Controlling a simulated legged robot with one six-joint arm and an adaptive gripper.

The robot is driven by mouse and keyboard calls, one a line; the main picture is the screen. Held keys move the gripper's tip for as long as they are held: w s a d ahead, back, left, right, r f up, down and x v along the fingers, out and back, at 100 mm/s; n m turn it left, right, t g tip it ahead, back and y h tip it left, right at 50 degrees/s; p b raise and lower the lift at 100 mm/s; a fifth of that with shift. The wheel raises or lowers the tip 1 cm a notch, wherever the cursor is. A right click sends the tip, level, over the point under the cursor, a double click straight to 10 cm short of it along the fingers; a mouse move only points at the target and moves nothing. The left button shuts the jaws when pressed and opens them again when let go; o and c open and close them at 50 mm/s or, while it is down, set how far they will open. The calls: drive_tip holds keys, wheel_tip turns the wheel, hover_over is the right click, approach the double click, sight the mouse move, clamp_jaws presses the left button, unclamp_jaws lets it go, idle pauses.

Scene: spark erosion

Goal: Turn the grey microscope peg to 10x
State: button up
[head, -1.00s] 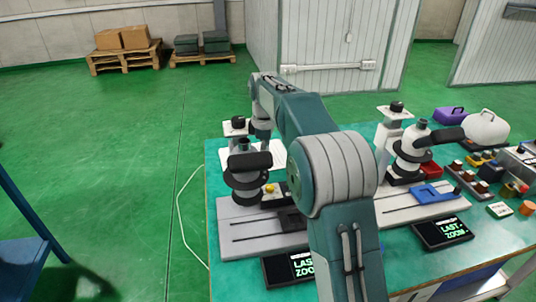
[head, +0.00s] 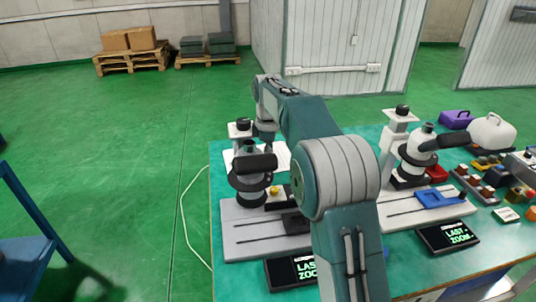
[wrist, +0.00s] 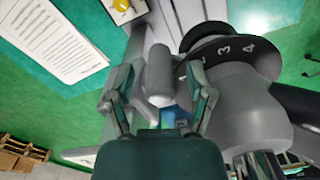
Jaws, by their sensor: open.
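The grey microscope (head: 248,170) with a dark ring stands on its pale base at the left of the table, partly behind my arm. In the wrist view its black dial (wrist: 222,48) shows white numerals, 3 and 4 among them. A grey rounded peg (wrist: 160,72) stands out beside the dial. My gripper (wrist: 161,82) is open, with one finger on each side of the peg. Small gaps seem to show, but I cannot tell whether either finger touches it. In the head view the fingers are hidden around the microscope. A display (head: 290,270) in front reads "LAST ZOOM", partly covered.
A white microscope (head: 415,150) with a blue piece (head: 440,195) on its base stands to the right. Its display (head: 447,236) also reads "LAST ZOOM". Control boxes and a purple case (head: 456,119) fill the right side. A printed sheet (wrist: 48,38) lies near the gripper.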

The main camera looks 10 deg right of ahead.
wheel_tip(320, 180, up, 12)
drive_tip(key=shift+f, duration=0.1)
idle(0.5)
drive_tip(key=shift+d, duration=0.1)
drive_tip(key=c, duration=0.8)
drive_tip(key=s+d+m+y, duration=0.1)
drive_tip(key=d, duration=0.1)
drive_tip(key=s+d+m+t+y, duration=0.1)
drive_tip(key=s+d, duration=0.1)
drive_tip(key=d, duration=0.1)
drive_tip(key=s+d+t+y, duration=0.1)
drive_tip(key=s+d, duration=0.1)
drive_tip(key=d, duration=0.1)
drive_tip(key=shift+s+f+m, duration=0.25)
drive_tip(key=shift+f+m, duration=0.05)
drive_tip(key=shift+m, duration=0.1)
clamp_jaws()
drive_tip(key=w+a+f, duration=0.3)
drive_tip(key=a+f, duration=0.2)
drive_tip(key=f, duration=0.4)
drive_tip(key=shift+w+a+f+m+t+y, duration=0.3)
drive_tip(key=shift+w+a, duration=0.1)
